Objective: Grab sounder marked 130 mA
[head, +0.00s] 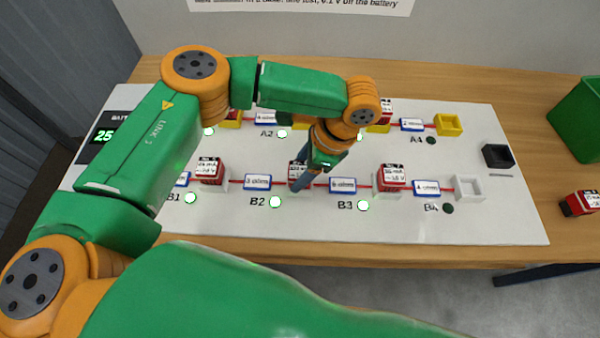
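The sounders are red blocks with white labels too small to read surely, so I cannot tell which is marked 130 mA. In the lower row, one sounder (209,171) sits left of B2 and another (389,179) sits right of B3. A third sounder (294,172), between B2 and B3, is partly hidden behind my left gripper (301,182). The gripper points down at this sounder, its fingers overlapping it in the picture. I cannot tell whether they touch it or how far apart they are. My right gripper is out of view.
The white board (500,222) carries two rows with green lights. My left arm hides much of the upper row. A yellow socket (449,124) and a white socket (470,187) are empty. A black socket (497,156), a loose red block (579,204) and a green bin (580,120) are at right.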

